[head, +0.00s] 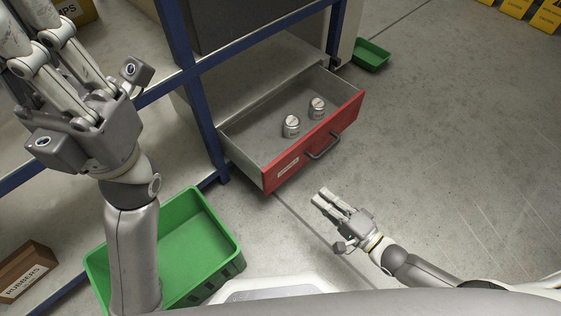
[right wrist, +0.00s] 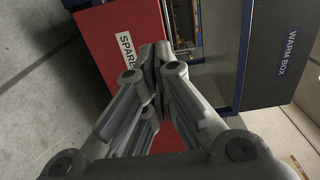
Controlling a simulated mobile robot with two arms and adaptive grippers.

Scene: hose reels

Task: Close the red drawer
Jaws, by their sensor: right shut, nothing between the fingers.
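The red drawer (head: 318,139) is pulled out from the unit, its red front facing the right gripper. A dark handle (head: 323,147) and a white label are on the front. Two small metal cans stand inside. My right gripper (head: 324,198) is shut and empty, below and apart from the drawer front in the head view. In the right wrist view its fingertips (right wrist: 156,52) overlap the red front (right wrist: 118,65) with its "SPARE" label; any contact cannot be told. My left gripper (head: 22,45) is raised at the upper left, its fingertips partly cut off.
A green crate (head: 218,222) stands on the floor below the shelf, behind my left arm. A blue-framed shelf (head: 195,85) borders the drawer. A small green bin (head: 371,55) is beyond it. Yellow boxes (head: 549,17) are at the upper right. The floor to the right is clear.

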